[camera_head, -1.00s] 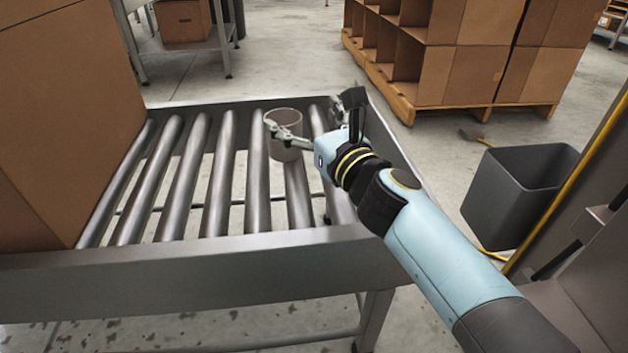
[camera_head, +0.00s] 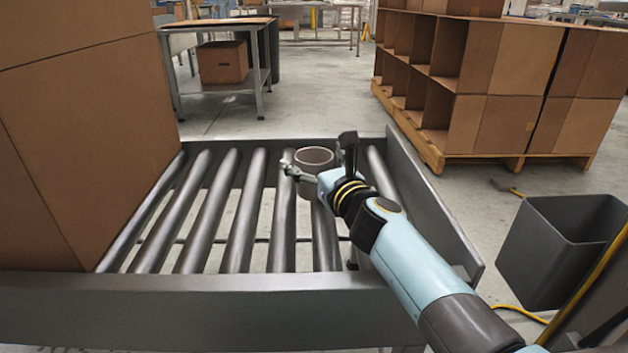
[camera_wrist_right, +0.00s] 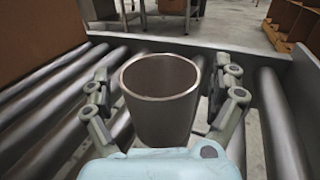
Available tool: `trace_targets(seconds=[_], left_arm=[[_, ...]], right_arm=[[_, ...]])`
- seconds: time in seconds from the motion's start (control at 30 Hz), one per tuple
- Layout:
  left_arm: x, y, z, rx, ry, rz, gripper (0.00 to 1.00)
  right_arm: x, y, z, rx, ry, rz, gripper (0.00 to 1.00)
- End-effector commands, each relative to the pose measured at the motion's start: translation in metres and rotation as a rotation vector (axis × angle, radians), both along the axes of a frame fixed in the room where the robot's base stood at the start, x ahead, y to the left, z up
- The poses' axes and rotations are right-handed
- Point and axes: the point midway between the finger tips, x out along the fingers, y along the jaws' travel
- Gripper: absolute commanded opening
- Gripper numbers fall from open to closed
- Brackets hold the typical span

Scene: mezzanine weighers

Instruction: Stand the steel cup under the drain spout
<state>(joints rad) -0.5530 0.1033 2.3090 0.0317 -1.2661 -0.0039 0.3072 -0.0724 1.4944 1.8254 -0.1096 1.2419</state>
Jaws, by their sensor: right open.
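The steel cup (camera_head: 316,158) stands upright on the roller conveyor (camera_head: 200,300), near its right end. In the right wrist view the cup (camera_wrist_right: 161,115) is between the two fingers of my right gripper (camera_wrist_right: 162,110). My right gripper (camera_head: 315,168) is open, with one finger on each side of the cup; gaps show between the fingers and its wall. The lower part of the cup is partly hidden by the gripper in the head view. My left gripper is not in view. I see no drain spout.
A large cardboard box (camera_head: 85,140) fills the conveyor's left end. A grey bin (camera_head: 565,250) stands on the floor at right. Cardboard bins on a pallet (camera_head: 480,90) and a table with a carton (camera_head: 222,62) stand behind. Rollers between box and cup are bare.

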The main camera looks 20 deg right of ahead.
Motion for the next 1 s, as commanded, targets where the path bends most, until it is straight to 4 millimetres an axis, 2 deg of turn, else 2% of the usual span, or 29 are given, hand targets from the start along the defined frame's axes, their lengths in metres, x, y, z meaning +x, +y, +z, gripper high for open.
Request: trace_targets(seconds=[0.27,0.7,0.73,0.87,0.9,1.0], left_arm=[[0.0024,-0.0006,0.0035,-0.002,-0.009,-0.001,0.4],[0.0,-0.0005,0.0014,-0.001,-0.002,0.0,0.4],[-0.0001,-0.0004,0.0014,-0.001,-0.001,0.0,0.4],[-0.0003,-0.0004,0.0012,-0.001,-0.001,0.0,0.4],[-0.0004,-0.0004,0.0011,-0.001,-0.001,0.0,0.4],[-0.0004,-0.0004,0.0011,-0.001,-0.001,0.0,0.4]], right_arm=[[0.004,0.0005,0.0,0.0,0.0,0.0,0.93],[0.0037,0.0005,0.0,0.0,0.0,0.0,0.35],[0.0037,0.0005,0.0,0.0,0.0,0.0,0.33],[0.0037,0.0005,0.0,0.0,0.0,0.0,0.32],[0.0038,0.0005,0.0003,0.0,0.0,0.0,0.27],[0.0038,0.0005,0.0003,0.0,0.0,0.0,0.27]])
